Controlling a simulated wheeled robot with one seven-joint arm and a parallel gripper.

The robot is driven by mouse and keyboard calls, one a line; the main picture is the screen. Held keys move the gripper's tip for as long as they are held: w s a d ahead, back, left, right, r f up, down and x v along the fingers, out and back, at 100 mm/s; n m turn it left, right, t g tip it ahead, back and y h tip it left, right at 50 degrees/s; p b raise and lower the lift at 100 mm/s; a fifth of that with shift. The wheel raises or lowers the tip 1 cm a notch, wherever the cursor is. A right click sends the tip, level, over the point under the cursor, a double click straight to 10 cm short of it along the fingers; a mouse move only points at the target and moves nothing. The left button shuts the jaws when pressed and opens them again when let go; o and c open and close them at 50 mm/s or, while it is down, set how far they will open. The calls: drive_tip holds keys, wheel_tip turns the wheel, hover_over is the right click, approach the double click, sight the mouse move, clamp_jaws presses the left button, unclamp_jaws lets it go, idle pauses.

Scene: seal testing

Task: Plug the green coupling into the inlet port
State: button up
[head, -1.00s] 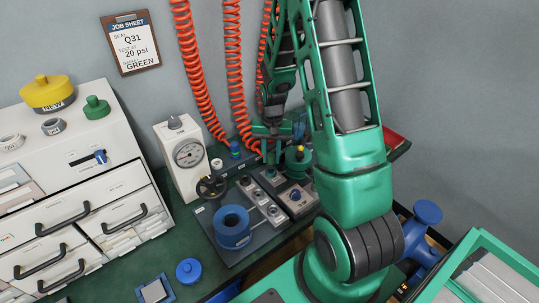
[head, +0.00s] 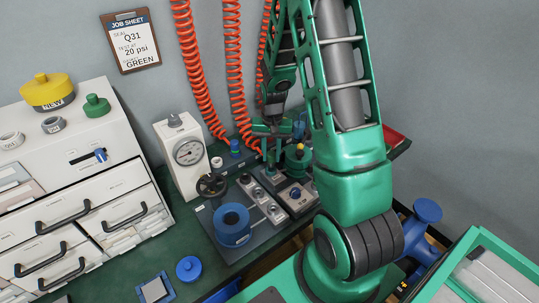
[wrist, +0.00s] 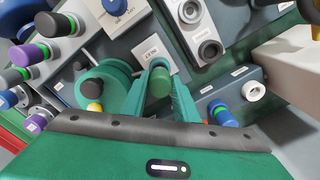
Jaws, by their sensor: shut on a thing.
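My gripper (wrist: 161,92) is shut on the green coupling (wrist: 159,80), which sits upright between its two green fingers in the wrist view. In the head view my gripper (head: 271,145) is over the back of the test bench, and the coupling is hard to make out there. A grey block with round metal sockets (wrist: 207,40) lies just beyond the fingers in the wrist view. A white round port (wrist: 254,90) is to their right on a dark block.
A blue-and-green fitting (wrist: 221,113) stands right of the fingers. A green round part (wrist: 104,84) and several banded couplings (wrist: 34,53) are on the left. The gauge unit (head: 184,150) and blue ring (head: 232,222) stand near the gripper. Orange coiled hoses (head: 234,75) hang behind.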

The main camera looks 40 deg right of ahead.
drive_tip(key=shift+f, duration=1.35)
drive_tip(key=o, duration=1.2)
drive_tip(key=shift+r, duration=0.1)
wheel_tip(320, 180, up, 10)
drive_tip(key=shift+f, duration=0.1)
drive_tip(key=shift+r, duration=0.35)
